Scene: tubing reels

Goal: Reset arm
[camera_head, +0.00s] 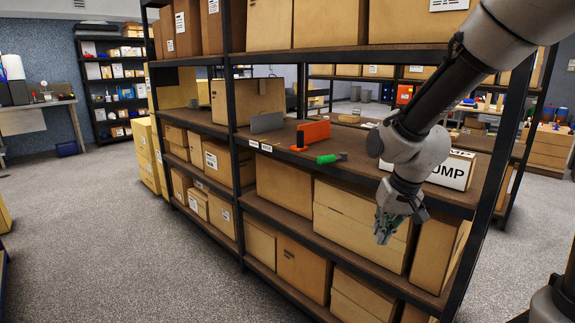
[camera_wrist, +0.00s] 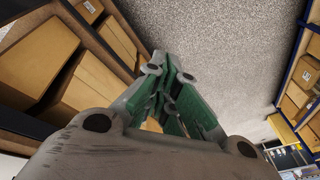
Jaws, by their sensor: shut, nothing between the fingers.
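My gripper (camera_head: 386,232) hangs at the end of my arm in front of the shelf rack, pointing down, at about the height of the boxes under the middle shelf. In the wrist view its green and grey fingers (camera_wrist: 170,72) come together, shut and empty, with the grey carpet beyond them. No object is in contact with the fingertips.
Cardboard boxes (camera_head: 303,272) fill the lower shelves. The carpet (camera_head: 150,250) at left is clear.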

